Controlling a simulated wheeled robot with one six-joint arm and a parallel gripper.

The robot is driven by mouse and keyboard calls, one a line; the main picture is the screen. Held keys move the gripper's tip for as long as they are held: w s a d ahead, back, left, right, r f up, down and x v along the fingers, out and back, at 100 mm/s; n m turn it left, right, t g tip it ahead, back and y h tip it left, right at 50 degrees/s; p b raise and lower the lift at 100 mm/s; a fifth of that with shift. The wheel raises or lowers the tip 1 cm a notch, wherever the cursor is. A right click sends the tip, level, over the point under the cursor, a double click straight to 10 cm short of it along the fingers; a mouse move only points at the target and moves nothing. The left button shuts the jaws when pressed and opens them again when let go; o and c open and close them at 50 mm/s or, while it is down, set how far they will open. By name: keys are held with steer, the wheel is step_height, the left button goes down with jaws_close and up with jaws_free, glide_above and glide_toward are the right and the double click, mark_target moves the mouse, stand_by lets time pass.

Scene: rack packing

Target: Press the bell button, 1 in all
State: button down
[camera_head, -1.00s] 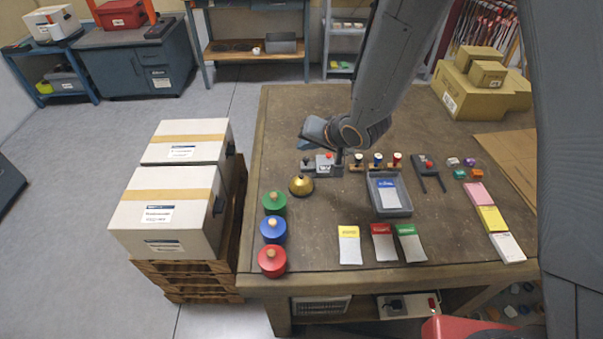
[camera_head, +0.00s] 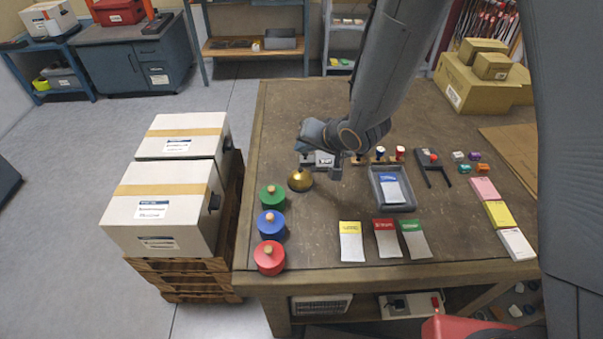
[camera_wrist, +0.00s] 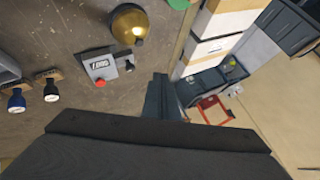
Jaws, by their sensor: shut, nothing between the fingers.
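A brass dome bell (camera_head: 299,180) stands on the left part of the table, and it also shows at the top of the wrist view (camera_wrist: 130,23). A grey box (camera_wrist: 103,64) with a red button (camera_wrist: 100,83) stands just beyond the bell; in the head view my arm partly covers it. My gripper (camera_head: 304,150) is above the table, close behind the bell. In the wrist view its narrow closed fingers (camera_wrist: 157,95) hold nothing. They appear apart from the bell; the exact height gap cannot be told.
Green (camera_head: 272,196), blue (camera_head: 271,223) and red (camera_head: 269,257) lidded pots line the left table edge near the bell. Stamps (camera_head: 381,153) and a grey tray (camera_head: 404,205) stand to the right. The table's front middle holds coloured packets (camera_head: 386,238).

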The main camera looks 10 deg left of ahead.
steer(key=shift+f+b, duration=1.7)
steer(key=shift+f, duration=0.8)
steer(key=shift+f, duration=0.15)
steer(key=shift+f, duration=0.3)
steer(key=shift+f+b, duration=0.35)
steer(key=shift+f, duration=0.1)
stand_by(0.6)
steer(key=shift+r, duration=0.2)
steer(key=shift+r+p, duration=0.7)
steer(key=shift+p, duration=0.2)
step_height(320, 180, up, 5)
steer(key=p, duration=0.4)
steer(key=shift+p, duration=0.3)
